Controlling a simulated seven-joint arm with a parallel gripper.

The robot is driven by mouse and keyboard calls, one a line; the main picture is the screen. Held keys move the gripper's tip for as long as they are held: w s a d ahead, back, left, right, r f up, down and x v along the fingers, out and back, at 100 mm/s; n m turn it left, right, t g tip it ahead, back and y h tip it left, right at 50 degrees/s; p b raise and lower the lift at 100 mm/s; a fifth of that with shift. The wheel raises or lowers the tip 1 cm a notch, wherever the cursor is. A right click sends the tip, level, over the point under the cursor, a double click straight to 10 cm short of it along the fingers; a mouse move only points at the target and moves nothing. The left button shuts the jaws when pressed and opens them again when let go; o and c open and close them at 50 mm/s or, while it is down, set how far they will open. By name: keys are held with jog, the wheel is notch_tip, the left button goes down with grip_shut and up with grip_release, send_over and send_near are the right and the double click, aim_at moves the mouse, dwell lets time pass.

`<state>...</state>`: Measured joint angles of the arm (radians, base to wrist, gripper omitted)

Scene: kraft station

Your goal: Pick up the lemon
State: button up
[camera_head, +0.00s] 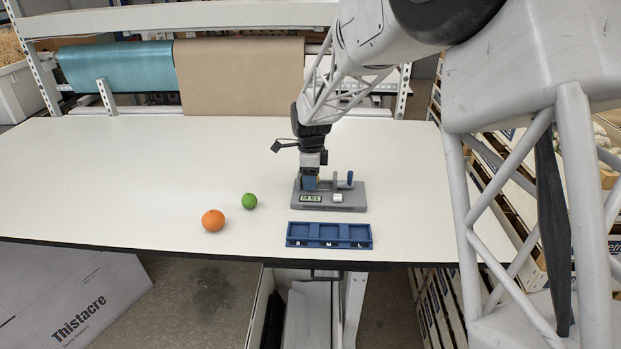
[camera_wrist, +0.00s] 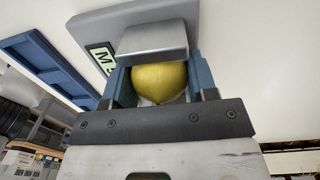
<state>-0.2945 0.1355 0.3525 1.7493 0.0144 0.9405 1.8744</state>
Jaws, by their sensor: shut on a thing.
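The yellow lemon (camera_wrist: 160,82) is between the two blue fingers of my gripper (camera_wrist: 162,84) in the wrist view. My gripper is shut on it. In the head view my gripper (camera_head: 310,182) is over the left part of a grey device (camera_head: 350,200) with a small display. In the wrist view a grey block of the device is close beside the lemon. I cannot tell whether the lemon touches the device.
A blue three-compartment tray (camera_head: 330,243) marked S, M, L stands in front of the device at the table edge. An orange (camera_head: 213,220) and a green round fruit (camera_head: 249,201) lie to the left. The white table (camera_head: 110,180) is clear farther left.

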jog(key=shift+r, duration=0.1)
jog(key=shift+r, duration=0.9)
jog(key=shift+s+r, duration=0.25)
jog(key=shift+r, duration=0.55)
jog(key=shift+s+d+r, duration=0.25)
jog(key=shift+s+d, duration=0.5)
jog(key=shift+s, duration=1.7)
jog(key=shift+s+d+r, duration=0.2)
jog(key=shift+s+d, duration=0.6)
jog(key=shift+s, duration=1.7)
jog(key=shift+s+d+r, duration=0.25)
jog(key=shift+s+d, duration=0.5)
jog(key=shift+s, duration=1.7)
jog(key=shift+s+d, duration=0.5)
jog(key=shift+s, duration=0.3)
